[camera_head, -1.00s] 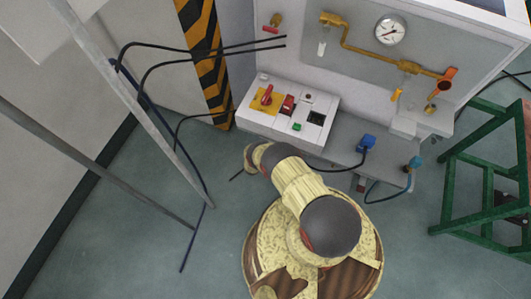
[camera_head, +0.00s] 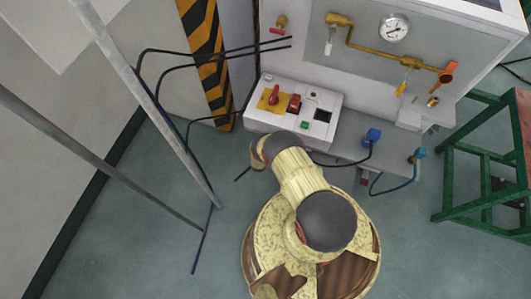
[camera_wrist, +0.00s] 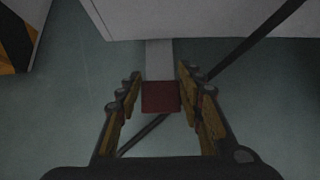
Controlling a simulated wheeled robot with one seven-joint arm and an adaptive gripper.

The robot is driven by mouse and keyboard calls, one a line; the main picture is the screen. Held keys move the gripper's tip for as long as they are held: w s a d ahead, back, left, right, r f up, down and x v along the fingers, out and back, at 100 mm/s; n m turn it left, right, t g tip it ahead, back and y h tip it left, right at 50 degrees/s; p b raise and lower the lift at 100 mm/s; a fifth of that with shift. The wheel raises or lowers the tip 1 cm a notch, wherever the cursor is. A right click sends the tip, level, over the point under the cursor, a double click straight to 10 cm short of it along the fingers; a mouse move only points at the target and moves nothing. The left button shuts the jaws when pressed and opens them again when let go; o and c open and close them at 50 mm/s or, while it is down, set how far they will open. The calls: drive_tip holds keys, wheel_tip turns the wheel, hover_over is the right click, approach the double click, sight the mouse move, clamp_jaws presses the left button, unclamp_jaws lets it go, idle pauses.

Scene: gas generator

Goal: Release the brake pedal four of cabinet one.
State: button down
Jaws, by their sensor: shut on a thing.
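The brake pedal, a dark red pad (camera_wrist: 161,97) on the end of a light grey bar (camera_wrist: 159,58), sits between the fingers of my gripper (camera_wrist: 160,99) in the wrist view. The fingers are closed in on its left and right sides. The bar runs from the pad up toward the white cabinet body (camera_wrist: 200,17). In the head view the gripper and the held pedal are hidden behind my arm. The white cabinet (camera_head: 301,45) stands at the back, with a switch box (camera_head: 290,121) low on its front. Which pedal number this is cannot be told.
A dark rod or cable (camera_wrist: 245,45) crosses close to the right finger. Metal poles (camera_head: 150,95) stand at the left, with black cables near them. A green-framed stand (camera_head: 445,170) is at the right. A blue plug (camera_head: 372,137) and hose are on the cabinet's lower ledge.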

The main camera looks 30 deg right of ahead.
drive_tip(key=shift+w+d+r, duration=0.3)
drive_tip(key=shift+w, duration=0.1)
drive_tip(key=c, duration=1.5)
unclamp_jaws()
drive_tip(key=shift+s, duration=0.1)
drive_tip(key=shift+c, duration=0.2)
drive_tip(key=o, duration=0.4)
drive_tip(key=shift+s+a+f, duration=0.15)
drive_tip(key=shift+a, duration=0.1)
drive_tip(key=shift+v, duration=5.95)
drive_tip(key=shift+s, duration=0.15)
